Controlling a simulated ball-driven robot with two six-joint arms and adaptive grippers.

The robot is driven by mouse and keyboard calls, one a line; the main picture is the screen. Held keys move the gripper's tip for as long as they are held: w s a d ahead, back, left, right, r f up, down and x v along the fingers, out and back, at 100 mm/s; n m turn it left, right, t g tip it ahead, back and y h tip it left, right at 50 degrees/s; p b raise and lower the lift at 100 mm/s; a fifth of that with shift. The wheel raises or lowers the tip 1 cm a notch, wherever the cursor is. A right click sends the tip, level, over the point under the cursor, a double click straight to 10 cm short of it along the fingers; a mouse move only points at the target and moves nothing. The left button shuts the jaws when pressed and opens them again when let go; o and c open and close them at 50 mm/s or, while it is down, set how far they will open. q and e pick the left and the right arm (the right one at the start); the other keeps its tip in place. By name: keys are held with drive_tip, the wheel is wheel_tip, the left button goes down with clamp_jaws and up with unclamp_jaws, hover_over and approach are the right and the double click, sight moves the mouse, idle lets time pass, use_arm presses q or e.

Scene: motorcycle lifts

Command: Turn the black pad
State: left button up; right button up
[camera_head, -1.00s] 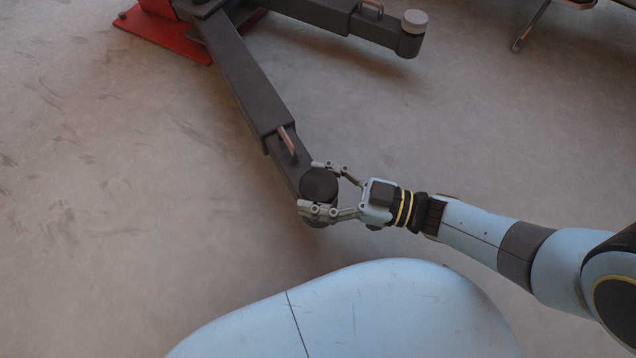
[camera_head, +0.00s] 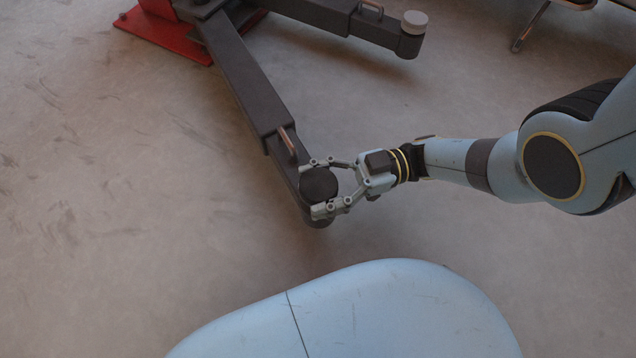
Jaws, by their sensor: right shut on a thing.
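The black pad (camera_head: 318,184) is a round dark disc at the near end of a dark grey lift arm (camera_head: 250,92). My right gripper (camera_head: 320,187) comes in from the right and is shut on the pad, with one finger on its far side and one on its near side. The pad's top shows between the fingers; its lower sides are partly hidden. My left gripper is not in view.
A second lift arm (camera_head: 312,12) runs right at the top and carries a pale grey pad (camera_head: 414,21). Both arms meet at a red base plate (camera_head: 160,35). A metal stand leg (camera_head: 530,27) is at the top right. The concrete floor around is clear.

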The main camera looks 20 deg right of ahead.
sight(318, 185)
drive_tip(key=shift+s+f+g, duration=0.15)
drive_tip(key=shift+f+g, duration=0.1)
drive_tip(key=shift+g, duration=0.05)
drive_tip(key=o, duration=1.1)
drive_tip(key=shift+o, duration=0.2)
drive_tip(key=shift+r, duration=0.1)
drive_tip(key=shift+r, duration=0.15)
drive_tip(key=shift+r, duration=4.85)
